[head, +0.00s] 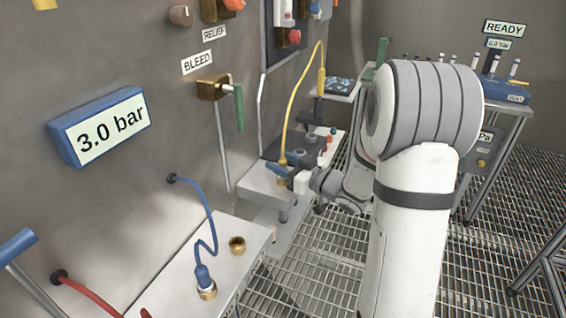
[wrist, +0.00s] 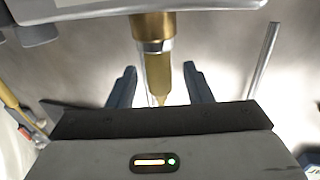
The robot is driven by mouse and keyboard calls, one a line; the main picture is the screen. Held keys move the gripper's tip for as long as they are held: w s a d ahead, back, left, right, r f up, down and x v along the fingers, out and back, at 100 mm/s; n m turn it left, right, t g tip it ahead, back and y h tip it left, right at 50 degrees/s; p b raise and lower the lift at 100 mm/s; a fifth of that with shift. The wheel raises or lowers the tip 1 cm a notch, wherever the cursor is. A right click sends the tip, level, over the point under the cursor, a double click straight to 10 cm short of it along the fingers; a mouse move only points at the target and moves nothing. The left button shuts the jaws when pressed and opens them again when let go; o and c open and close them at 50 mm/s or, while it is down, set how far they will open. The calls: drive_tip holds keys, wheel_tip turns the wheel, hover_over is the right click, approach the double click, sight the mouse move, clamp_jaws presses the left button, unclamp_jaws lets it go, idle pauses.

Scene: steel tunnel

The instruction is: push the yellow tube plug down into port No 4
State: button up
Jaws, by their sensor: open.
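The yellow tube plug (wrist: 158,72) stands between my gripper's two blue fingers in the wrist view. The fingers are open, with a visible gap on each side of it. Its silver collar meets a brass fitting (wrist: 152,24) on a pale block; I cannot tell how deep it sits. In the head view my gripper (head: 283,164) is at the white block (head: 262,184) by the wall, around the plug's yellow lower end (head: 282,157). The yellow tube (head: 292,95) arches up from there. No port number is readable, and the port is hidden by my gripper in the head view.
A nearer white block (head: 225,252) holds a blue-tubed plug (head: 204,279) and an empty brass port (head: 237,245). A green-handled valve (head: 238,107) and a 3.0 bar display (head: 101,126) are on the left wall. A table with a blue device (head: 497,91) stands at right.

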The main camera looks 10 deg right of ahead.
drive_tip(key=v, duration=0.8)
drive_tip(key=shift+p, duration=0.35)
drive_tip(key=d+r+m+g+h+p, duration=0.2)
drive_tip(key=d+r+m+h+p, duration=0.25)
drive_tip(key=r+h+p, duration=0.65)
drive_tip(key=s+a+r+m+g+p, duration=0.1)
drive_tip(key=s+a+g, duration=0.3)
drive_tip(key=s, duration=0.7)
drive_tip(key=s+a+r+m+g+p, duration=0.2)
drive_tip(key=s+a+r+g+p, duration=0.1)
drive_tip(key=s, duration=0.8)
drive_tip(key=shift+a+r+g+h+p, duration=0.35)
drive_tip(key=shift+a+g+p, duration=0.35)
drive_tip(key=shift+g, duration=0.4)
